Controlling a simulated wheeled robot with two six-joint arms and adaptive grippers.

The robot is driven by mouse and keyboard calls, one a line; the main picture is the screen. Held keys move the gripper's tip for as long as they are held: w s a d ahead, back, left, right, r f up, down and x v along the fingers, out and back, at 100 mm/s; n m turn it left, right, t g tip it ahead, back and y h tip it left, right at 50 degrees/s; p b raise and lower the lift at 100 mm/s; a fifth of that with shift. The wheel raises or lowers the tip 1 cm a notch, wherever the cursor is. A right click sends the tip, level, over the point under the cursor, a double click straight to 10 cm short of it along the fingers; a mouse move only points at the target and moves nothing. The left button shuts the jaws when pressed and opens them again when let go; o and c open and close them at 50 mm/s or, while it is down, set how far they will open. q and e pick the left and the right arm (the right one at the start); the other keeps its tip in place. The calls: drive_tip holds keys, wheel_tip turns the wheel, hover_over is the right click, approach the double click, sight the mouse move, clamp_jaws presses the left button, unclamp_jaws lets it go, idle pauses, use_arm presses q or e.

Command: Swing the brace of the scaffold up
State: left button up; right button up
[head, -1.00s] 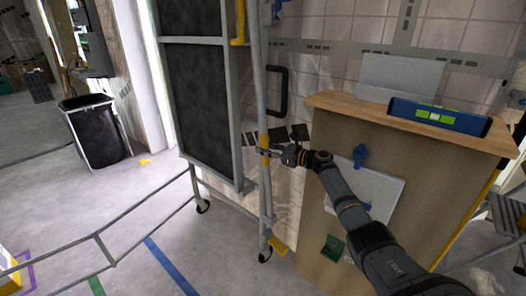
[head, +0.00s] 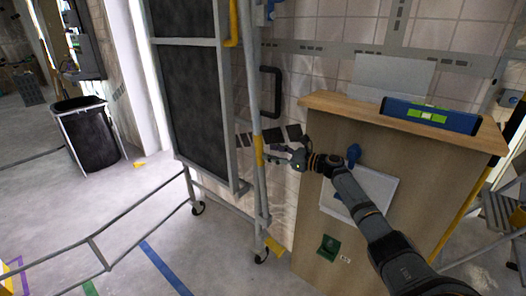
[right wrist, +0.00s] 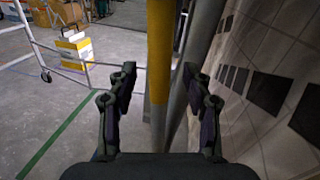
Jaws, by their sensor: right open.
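The scaffold (head: 222,110) stands left of centre in the head view, a grey frame with dark panels. At its right side is a thin upright grey pole with a yellow band (head: 258,152), which looks like the brace. My right gripper (head: 272,151) is at the band from the right, jaws open. In the right wrist view the yellow-and-grey pole (right wrist: 160,50) stands between the two open fingers (right wrist: 158,78), with another grey pole (right wrist: 203,50) close behind the right finger. I cannot tell whether a finger touches. My left gripper is out of view.
A wooden cabinet (head: 328,235) with a blue spirit level (head: 432,115) on top stands right of the scaffold. A tiled wall (head: 330,75) is close behind the poles.

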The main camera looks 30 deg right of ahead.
drive_tip(key=shift+v, duration=0.95)
